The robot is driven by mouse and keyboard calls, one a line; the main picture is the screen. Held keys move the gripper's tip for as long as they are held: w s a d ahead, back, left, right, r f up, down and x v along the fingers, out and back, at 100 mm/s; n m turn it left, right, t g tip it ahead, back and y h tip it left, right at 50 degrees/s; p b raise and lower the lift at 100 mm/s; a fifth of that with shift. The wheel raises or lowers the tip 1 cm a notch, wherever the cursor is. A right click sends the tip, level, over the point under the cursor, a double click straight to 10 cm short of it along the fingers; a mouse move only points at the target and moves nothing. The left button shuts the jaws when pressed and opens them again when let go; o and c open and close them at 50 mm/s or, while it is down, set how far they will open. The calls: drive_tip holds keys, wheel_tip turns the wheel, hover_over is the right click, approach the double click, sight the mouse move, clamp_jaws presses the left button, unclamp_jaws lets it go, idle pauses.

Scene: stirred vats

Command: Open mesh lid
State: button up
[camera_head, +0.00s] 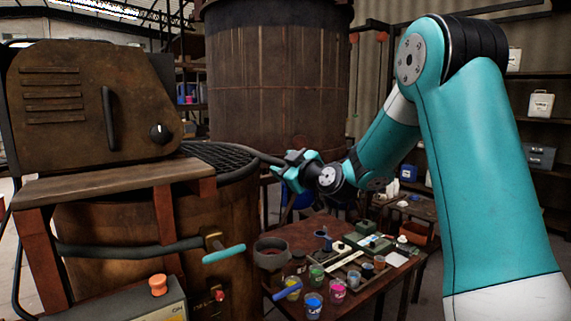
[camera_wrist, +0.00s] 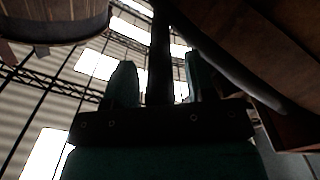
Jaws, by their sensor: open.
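The dark mesh lid (camera_head: 222,156) lies flat on top of the rusty vat (camera_head: 125,245) at the left of the head view. A dark handle bar (camera_head: 262,157) sticks out from the lid's right side towards my gripper (camera_head: 285,168). My teal gripper is open at the outer end of this bar. In the wrist view, the dark bar (camera_wrist: 160,45) runs between my two parted fingers (camera_wrist: 158,80). I cannot tell whether either finger touches it. The far part of the lid is hidden behind the rusty control housing.
A table (camera_head: 345,305) with paint pots, a grey bowl (camera_head: 271,253) and tools stands below my gripper. A teal-gripped lever (camera_head: 223,254) juts from the vat's front. The rusty housing (camera_head: 90,100) stands beside the lid. A large dark vat (camera_head: 278,80) stands behind.

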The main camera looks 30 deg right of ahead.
clamp_jaws()
